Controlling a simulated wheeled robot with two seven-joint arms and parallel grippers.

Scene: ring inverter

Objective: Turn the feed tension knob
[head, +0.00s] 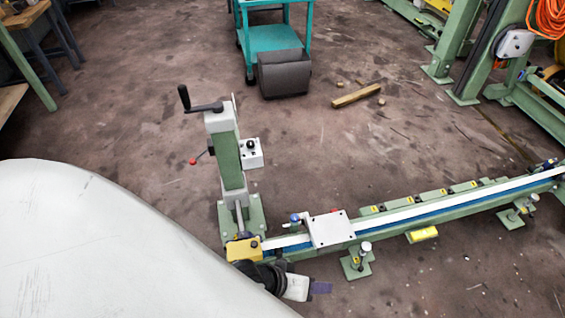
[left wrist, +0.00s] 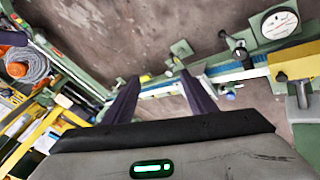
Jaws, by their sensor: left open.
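No label that I can read marks the feed tension knob. A black knob (head: 251,144) sits on a small pale control box (head: 252,158) beside the green post (head: 229,160) in the head view. A blue knob (head: 295,218) stands by the pale plate on the rail. In the left wrist view a round white dial (left wrist: 279,22) is at the upper right. My left gripper (head: 318,288) is at the rail's near end, below the post. Its two purple fingers (left wrist: 161,88) are spread with nothing between them. My right gripper is out of view.
A long green rail (head: 450,208) runs right from the post. A yellow block (head: 244,249) sits at its near end. A black crank (head: 197,103) and a red-tipped lever (head: 194,161) stick out left of the post. A teal cart (head: 272,38) stands behind; floor between is mostly clear.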

